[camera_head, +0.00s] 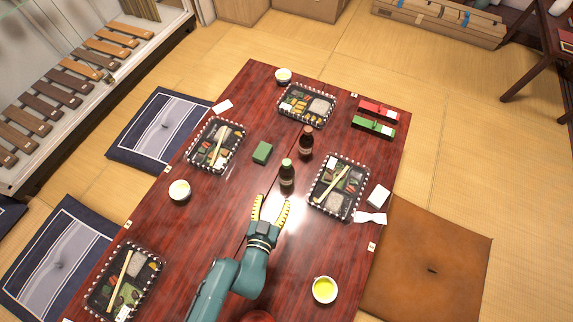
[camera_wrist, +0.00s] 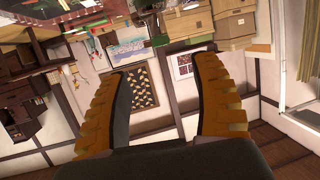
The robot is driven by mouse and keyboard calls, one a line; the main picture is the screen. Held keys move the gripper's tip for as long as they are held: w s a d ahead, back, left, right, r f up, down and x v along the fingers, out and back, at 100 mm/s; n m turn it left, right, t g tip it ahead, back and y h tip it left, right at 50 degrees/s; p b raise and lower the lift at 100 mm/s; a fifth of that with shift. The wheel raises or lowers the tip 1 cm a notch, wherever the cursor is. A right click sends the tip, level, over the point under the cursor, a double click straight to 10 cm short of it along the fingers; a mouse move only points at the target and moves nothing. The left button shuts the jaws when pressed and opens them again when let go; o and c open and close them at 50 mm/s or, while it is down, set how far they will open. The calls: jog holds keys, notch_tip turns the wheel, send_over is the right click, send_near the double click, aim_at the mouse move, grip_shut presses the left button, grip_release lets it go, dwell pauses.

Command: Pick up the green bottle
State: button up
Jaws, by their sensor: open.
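The green bottle (camera_head: 287,175) stands upright near the middle of the dark red wooden table (camera_head: 215,245) in the head view. It has a pale label and a light green top. My gripper (camera_head: 271,201) is open over the table, with its yellow fingers spread and pointing toward the bottle. The fingertips are just in front of the bottle, and it does not look to be between them. In the wrist view my gripper (camera_wrist: 160,75) shows two spread orange fingers with nothing held. I cannot make out the green bottle in that view.
A brown bottle (camera_head: 306,143) stands close behind the green one. A bento box (camera_head: 339,188) lies to the right, and a green block (camera_head: 262,153) to the left. A yellow-filled bowl (camera_head: 324,290) is near the front right. Red (camera_head: 379,110) and green (camera_head: 373,126) boxes are at the back right.

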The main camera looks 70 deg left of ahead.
aim_at(286, 168)
jog(key=x, duration=1)
jog(key=shift+w+a+f, duration=0.1)
jog(key=shift+w+a, duration=0.1)
jog(key=shift+a, duration=0.1)
jog(key=b+x, duration=0.3)
jog(key=x, duration=0.2)
jog(key=shift+w+a+f, duration=0.15)
jog(key=shift+w+f, duration=0.1)
jog(key=shift+w+a, duration=0.1)
jog(key=shift+a, duration=0.05)
jog(key=shift+d, duration=0.2)
grip_shut()
jog(key=shift+a+r, duration=0.1)
jog(key=shift+r, duration=0.05)
